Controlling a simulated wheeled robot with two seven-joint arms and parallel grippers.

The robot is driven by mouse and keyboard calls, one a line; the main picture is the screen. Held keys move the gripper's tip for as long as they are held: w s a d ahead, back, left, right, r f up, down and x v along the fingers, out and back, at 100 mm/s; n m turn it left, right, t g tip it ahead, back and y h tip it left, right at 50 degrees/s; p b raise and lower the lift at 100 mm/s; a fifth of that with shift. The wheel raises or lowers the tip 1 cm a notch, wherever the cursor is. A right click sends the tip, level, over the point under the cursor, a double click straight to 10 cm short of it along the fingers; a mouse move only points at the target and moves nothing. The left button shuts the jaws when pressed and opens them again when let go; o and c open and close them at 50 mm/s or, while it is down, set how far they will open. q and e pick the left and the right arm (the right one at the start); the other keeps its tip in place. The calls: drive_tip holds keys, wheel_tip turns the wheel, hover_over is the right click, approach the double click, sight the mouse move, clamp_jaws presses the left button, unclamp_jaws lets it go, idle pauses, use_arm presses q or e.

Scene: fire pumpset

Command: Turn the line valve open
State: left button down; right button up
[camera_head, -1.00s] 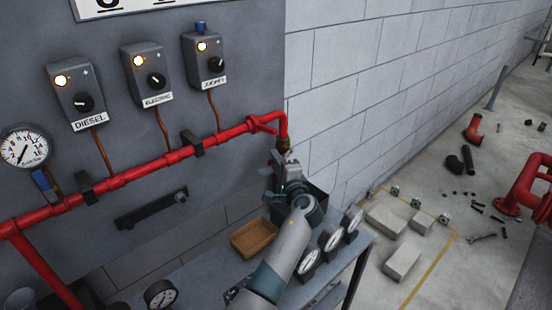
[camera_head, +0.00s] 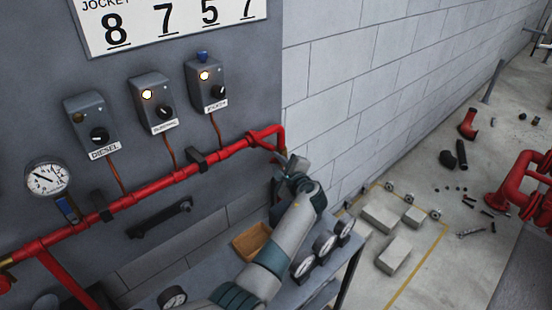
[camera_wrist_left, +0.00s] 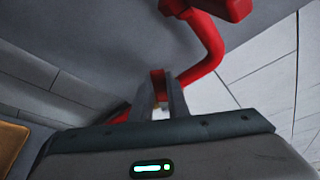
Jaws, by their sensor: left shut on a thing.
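A red pipe (camera_head: 160,182) runs along the grey panel and bends down at its right end. My left gripper (camera_head: 282,156) is at that bent end, just below the bend, and hides most of the line valve there. In the left wrist view, the fingers (camera_wrist_left: 160,88) are shut on a small red part (camera_wrist_left: 157,84), which looks like the valve's handle. The pipe's bend (camera_wrist_left: 203,50) passes close above and to the right of the fingers. The handle's exact angle is hidden. My right gripper is not in view.
A pressure gauge (camera_head: 47,177) and three switch boxes, diesel (camera_head: 91,126), electric (camera_head: 153,103) and jockey (camera_head: 206,84), are on the panel. The diesel lamp is dark; the other two are lit. Below stands a bench with a wooden tray (camera_head: 251,242) and dial gauges (camera_head: 324,242).

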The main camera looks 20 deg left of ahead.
use_arm(q)
drive_tip(key=shift+r, duration=0.1)
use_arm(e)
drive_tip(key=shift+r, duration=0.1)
use_arm(q)
drive_tip(key=c, duration=1.7)
unclamp_jaws()
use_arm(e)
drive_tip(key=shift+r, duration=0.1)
